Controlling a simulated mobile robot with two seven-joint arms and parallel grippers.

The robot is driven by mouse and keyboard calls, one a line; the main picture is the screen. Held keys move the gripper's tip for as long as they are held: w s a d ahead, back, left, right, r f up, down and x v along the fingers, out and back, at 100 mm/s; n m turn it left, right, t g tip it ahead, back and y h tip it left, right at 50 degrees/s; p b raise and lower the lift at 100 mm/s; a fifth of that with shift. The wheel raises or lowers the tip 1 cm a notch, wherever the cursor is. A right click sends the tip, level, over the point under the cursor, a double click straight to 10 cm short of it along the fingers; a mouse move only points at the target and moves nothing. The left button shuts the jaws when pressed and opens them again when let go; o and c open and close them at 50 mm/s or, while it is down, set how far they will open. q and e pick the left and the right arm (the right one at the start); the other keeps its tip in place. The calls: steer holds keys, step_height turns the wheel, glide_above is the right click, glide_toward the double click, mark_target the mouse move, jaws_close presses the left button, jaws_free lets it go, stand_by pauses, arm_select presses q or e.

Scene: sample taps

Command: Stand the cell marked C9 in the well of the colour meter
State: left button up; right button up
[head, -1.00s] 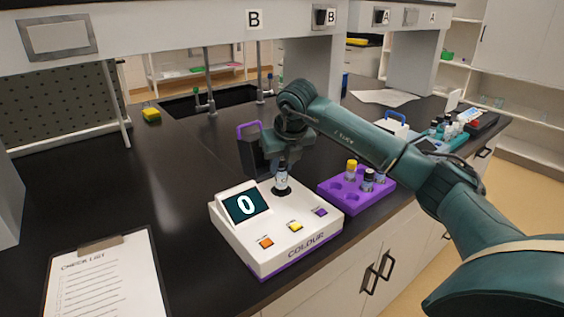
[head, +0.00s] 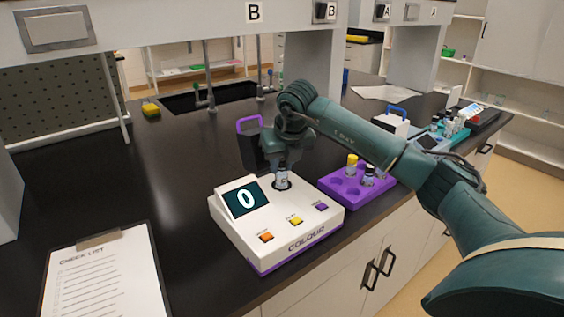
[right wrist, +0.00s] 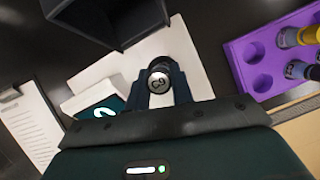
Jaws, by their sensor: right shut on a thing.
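The white colour meter (head: 266,234) stands on the black bench, its display reading 0. My right gripper (head: 284,170) is above the meter's well, pointing down and shut on a small cell (head: 282,180). The cell is upright, with its lower end at the dark well opening; how deep it sits is hard to tell. In the right wrist view the cell's cap (right wrist: 159,80) shows between the fingers (right wrist: 160,92), with a mark that looks like C9 turned over. The meter also shows below it (right wrist: 205,85). My left gripper is not in view.
A purple rack (head: 345,199) with a yellow-capped cell (head: 352,163) and dark-capped cells stands right of the meter. A dark box with a purple handle (head: 250,150) is close behind the gripper. A checklist clipboard (head: 105,280) lies at front left.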

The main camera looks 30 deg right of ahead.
steer(key=shift+f, duration=0.1)
steer(key=shift+f+b, duration=0.55)
steer(key=shift+f, duration=0.15)
steer(key=o, duration=0.9)
steer(key=shift+o, duration=0.4)
steer(key=o, duration=0.5)
steer(key=shift+o, duration=0.2)
steer(key=shift+r, duration=0.1)
